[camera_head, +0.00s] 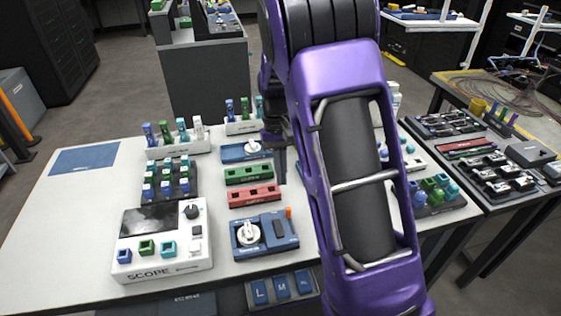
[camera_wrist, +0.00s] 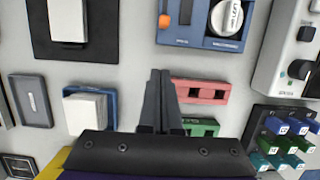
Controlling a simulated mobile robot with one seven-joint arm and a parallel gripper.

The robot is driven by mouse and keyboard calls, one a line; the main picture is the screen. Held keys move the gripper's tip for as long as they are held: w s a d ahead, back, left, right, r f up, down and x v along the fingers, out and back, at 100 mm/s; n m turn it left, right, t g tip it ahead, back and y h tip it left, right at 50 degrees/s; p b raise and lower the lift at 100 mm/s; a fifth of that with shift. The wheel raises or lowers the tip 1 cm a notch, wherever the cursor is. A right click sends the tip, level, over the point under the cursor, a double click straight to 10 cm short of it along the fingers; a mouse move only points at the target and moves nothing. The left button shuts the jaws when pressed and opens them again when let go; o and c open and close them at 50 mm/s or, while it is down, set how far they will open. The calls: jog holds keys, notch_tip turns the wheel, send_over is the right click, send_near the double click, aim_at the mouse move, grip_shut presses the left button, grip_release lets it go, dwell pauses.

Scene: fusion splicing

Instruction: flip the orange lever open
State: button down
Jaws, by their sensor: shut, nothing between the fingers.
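The orange lever (camera_head: 289,212) stands at the back right corner of a blue device (camera_head: 264,252) near the front of the table in the head view. The device also has a round white dial on its left. In the wrist view the orange lever (camera_wrist: 165,21) shows at the top, on the edge of the blue device (camera_wrist: 205,42). My gripper (camera_wrist: 160,76) is shut and empty, its fingers over the table beside the red slotted block. It is apart from the lever. In the head view my arm hides much of the gripper.
A red slotted block (camera_head: 255,196) and a green one (camera_head: 250,174) lie behind the device. A white scope (camera_head: 165,262) stands to its left. In the wrist view a blue tray with a white block (camera_wrist: 90,110) lies left of my fingers.

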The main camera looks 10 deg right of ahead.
aim_at(288, 212)
jog(key=shift+x, duration=1.25)
jog(key=s, duration=0.3)
jog(key=shift+f+b, duration=0.1)
jog(key=shift+b, duration=0.2)
jog(key=shift+s, duration=0.55)
